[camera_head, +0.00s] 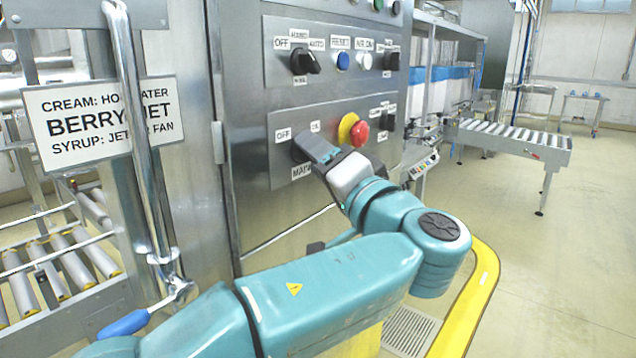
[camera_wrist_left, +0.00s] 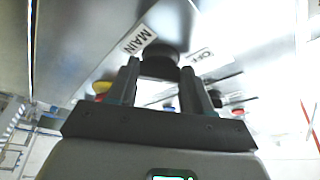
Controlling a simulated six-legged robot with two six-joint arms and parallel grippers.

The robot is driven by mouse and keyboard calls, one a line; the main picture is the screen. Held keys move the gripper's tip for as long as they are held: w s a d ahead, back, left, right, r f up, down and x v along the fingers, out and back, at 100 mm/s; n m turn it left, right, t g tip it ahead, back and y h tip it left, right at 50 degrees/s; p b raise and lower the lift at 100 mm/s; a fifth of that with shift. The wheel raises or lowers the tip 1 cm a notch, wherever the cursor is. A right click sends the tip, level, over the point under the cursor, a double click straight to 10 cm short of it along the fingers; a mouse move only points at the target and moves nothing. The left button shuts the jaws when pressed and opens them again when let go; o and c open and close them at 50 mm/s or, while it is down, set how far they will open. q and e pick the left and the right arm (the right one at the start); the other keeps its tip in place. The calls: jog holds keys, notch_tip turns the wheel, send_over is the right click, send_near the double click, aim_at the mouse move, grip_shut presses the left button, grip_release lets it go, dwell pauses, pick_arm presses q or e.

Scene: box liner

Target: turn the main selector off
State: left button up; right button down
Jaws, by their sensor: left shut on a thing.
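The main selector (camera_wrist_left: 160,67) is a dark round knob in the left wrist view, beside a MAIN label (camera_wrist_left: 137,40) and an OFF label (camera_wrist_left: 202,55). My left gripper (camera_head: 308,147) reaches the lower control panel (camera_head: 345,112) from the front right. Its two fingers are on either side of the knob and shut on it. In the head view the gripper hides most of the selector, so I cannot tell which way it points. My right gripper is not in view.
A red emergency button (camera_head: 359,133) on a yellow base sits just right of the gripper. An upper panel (camera_head: 325,75) carries a black selector (camera_head: 304,62) and a blue button (camera_head: 342,61). A vertical door handle (camera_head: 135,120) is at left. Open floor lies to the right.

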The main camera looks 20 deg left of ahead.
pick_arm(q)
jog(key=shift+w+d+f+n+y+b, duration=0.15)
jog(key=shift+n+y+b, duration=0.1)
jog(key=shift+n+b, duration=0.3)
jog(key=shift+s+f+n+y+b, duration=0.15)
jog(key=shift+n+y+b, duration=0.1)
jog(key=shift+n+b, duration=0.25)
jog(key=shift+w+n, duration=0.1)
jog(key=shift+n, duration=0.15)
jog(key=shift+r, duration=0.1)
jog(key=o, duration=1.1)
jog(key=shift+c, duration=0.2)
jog(key=shift+r, duration=0.1)
